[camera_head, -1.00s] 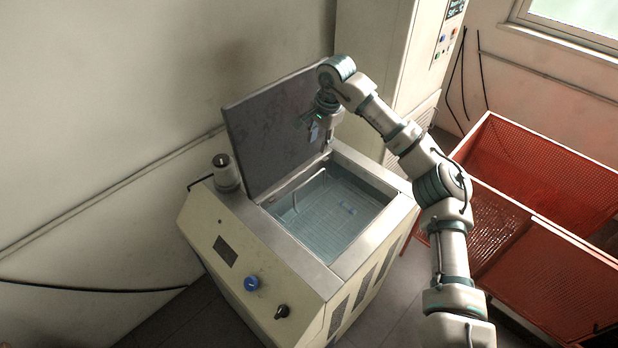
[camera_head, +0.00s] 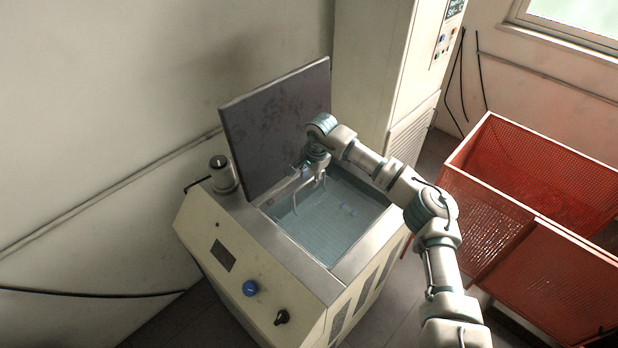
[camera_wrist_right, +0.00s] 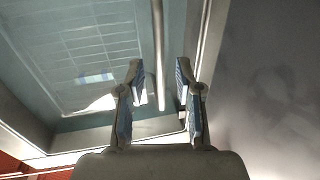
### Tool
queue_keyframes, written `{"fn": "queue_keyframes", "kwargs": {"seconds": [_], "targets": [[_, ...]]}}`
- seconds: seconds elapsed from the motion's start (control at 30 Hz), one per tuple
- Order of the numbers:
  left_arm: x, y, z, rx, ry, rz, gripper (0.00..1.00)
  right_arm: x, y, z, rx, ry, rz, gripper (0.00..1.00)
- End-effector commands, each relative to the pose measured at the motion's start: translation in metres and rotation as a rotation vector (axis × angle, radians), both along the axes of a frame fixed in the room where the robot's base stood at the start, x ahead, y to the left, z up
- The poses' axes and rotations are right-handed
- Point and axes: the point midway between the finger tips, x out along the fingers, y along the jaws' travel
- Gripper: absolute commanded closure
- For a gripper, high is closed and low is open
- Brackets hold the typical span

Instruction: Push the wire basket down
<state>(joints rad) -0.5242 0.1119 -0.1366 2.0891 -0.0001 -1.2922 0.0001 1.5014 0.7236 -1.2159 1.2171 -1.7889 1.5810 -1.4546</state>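The wire basket (camera_head: 335,219) lies in the open tank of the cream machine, under bluish liquid. Its pale grid (camera_wrist_right: 95,45) shows in the right wrist view. A thin bent handle (camera_head: 295,203) rises from the basket at the tank's lid side. My right gripper (camera_head: 313,178) is low over the back of the tank, by the handle. In the right wrist view the right gripper (camera_wrist_right: 158,66) is open, its two fingers apart with a handle rod (camera_wrist_right: 158,40) showing between them. Contact with the rod cannot be told. My left gripper is out of view.
The raised dark lid (camera_head: 275,125) stands close behind the right gripper. The tank's metal rim (camera_head: 355,250) surrounds the opening. A cylindrical knob (camera_head: 222,173) sits left of the lid. Red mesh bins (camera_head: 530,180) and a tall cabinet (camera_head: 385,60) stand nearby.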

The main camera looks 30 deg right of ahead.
Motion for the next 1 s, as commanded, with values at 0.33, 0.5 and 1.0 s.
{"fn": "queue_keyframes", "kwargs": {"seconds": [0.33, 0.5, 1.0], "targets": [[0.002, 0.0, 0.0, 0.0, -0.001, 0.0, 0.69, 0.0, 0.0, -0.001, 0.001, -0.001, 0.0, 0.82], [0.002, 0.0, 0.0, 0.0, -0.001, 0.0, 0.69, 0.0, 0.0, -0.001, 0.001, -0.001, 0.0, 1.0], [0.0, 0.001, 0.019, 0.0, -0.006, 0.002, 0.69, 0.001, 0.001, -0.037, 0.002, 0.003, 0.0, 1.0]]}}
